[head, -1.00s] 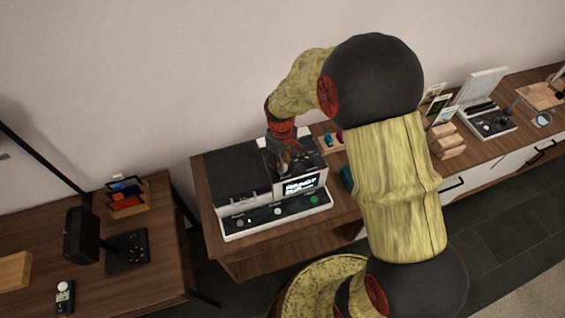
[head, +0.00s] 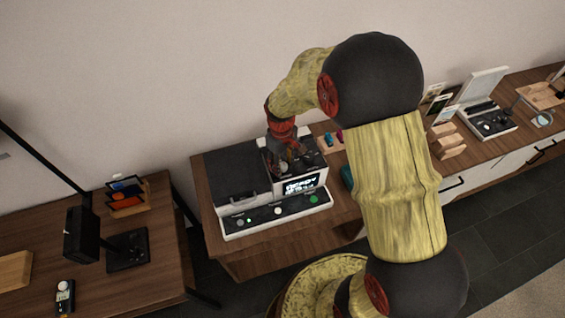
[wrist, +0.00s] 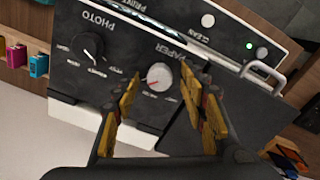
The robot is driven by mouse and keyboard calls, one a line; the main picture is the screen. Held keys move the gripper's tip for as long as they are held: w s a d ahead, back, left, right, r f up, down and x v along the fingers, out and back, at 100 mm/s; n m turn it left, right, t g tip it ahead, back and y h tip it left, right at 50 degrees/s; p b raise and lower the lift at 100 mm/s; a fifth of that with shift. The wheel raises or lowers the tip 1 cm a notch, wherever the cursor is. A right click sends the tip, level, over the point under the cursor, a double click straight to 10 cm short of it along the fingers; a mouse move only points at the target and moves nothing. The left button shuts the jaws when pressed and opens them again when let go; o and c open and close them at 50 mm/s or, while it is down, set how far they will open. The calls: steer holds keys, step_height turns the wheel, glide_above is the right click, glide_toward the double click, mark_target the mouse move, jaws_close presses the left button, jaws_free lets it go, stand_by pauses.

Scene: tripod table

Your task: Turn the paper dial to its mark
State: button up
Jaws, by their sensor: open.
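The paper dial (wrist: 160,77) is a pale round knob with a small red line, beside the word PAPER on the dark top of the printer (wrist: 75,75). In the wrist view it sits between the tips of my open gripper (wrist: 160,84), one yellow finger on each side. I cannot tell whether either finger touches it. In the head view my gripper (head: 287,160) is over the right part of the printer (head: 235,175) and hides the dial. The dial's target mark is not clear to me.
A black PHOTO dial (wrist: 88,46) with a white pointer is close to the paper dial. A white handle (wrist: 264,76) and a green light (wrist: 249,46) lie on the other side. Coloured pegs (head: 329,139) stand behind the printer. A lit screen (head: 300,185) faces front.

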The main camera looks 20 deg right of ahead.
mark_target(285, 177)
steer(key=shift+r, duration=0.1)
step_height(285, 177, up, 12)
steer(key=shift+a, duration=0.15)
stand_by(0.3)
steer(key=shift+m, duration=0.3)
steer(key=s+r+m+t+b, duration=0.2)
steer(key=s+r, duration=0.3)
steer(key=s, duration=0.6)
steer(key=s+r+m+t+b, duration=0.2)
steer(key=s+r, duration=0.4)
steer(key=s, duration=0.5)
steer(key=shift+d+r+m+t+b, duration=0.2)
steer(key=shift+r+m+t+b, duration=0.15)
steer(key=shift+t+b, duration=0.3)
stand_by(0.5)
